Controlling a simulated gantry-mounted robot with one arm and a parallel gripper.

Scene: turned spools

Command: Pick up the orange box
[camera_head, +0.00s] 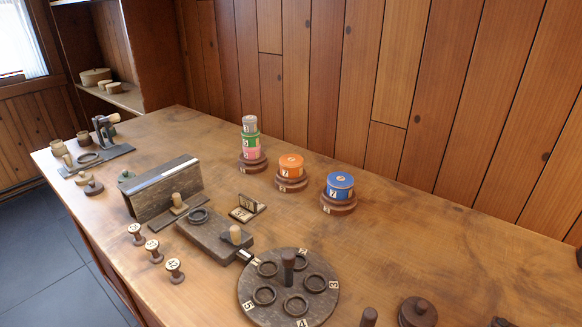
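The orange box (291,163) is a short round drum with a pale mark on its front. It sits upright on a dark round wooden stand (291,183) near the back of the wooden table (420,240). It stands between a stack of boxes on the left and a blue box on the right, apart from both. Nothing rests on top of it. My gripper is not in view.
The left stack has a grey (249,123), a green (250,141) and a pink box (251,154). The blue box (340,184) has its own stand. A hinged wooden piece (247,208) and a round ringed board (289,288) lie in front.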

